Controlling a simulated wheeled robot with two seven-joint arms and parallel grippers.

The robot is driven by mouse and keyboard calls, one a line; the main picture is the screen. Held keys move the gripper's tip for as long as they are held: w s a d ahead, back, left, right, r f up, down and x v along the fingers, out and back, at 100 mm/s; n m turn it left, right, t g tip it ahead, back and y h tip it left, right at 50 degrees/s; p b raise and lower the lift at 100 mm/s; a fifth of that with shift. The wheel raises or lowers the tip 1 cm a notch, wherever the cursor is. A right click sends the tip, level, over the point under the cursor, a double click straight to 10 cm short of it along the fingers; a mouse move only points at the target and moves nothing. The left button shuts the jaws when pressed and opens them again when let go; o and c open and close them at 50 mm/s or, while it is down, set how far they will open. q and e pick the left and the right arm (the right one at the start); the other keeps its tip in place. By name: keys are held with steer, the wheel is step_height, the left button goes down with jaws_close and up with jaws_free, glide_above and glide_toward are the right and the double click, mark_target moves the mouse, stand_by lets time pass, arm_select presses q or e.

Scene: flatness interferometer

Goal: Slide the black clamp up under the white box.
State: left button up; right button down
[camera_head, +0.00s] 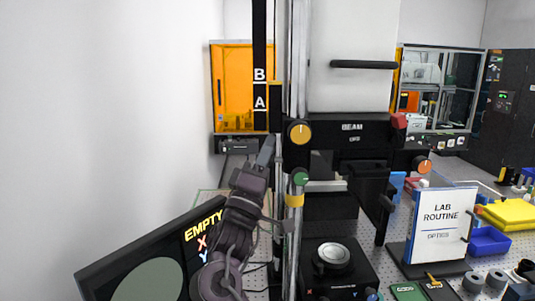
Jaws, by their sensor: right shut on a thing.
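The white box (350,62) with a dark handle hangs on the upright metal column. The black carriage marked BEAM, with a yellow knob, is directly below it. The black clamp (301,178), which I take to be the small dark piece with the green knob, is lower on the column, below the carriage. My right gripper (265,152) reaches up from below to the left side of the column and is shut. Its contact with the clamp is hard to see; the fingers and column partly hide it. My left gripper is not in view.
A yellow ring (295,201) sits on the column below the green knob. A black scale (260,60) marked A and B stands left of the column. A black EMPTY panel (150,260) is lower left. A LAB ROUTINE sign (443,222) and a blue bin (488,241) stand at right.

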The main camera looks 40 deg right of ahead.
steer(key=c, duration=1.3)
jaws_free()
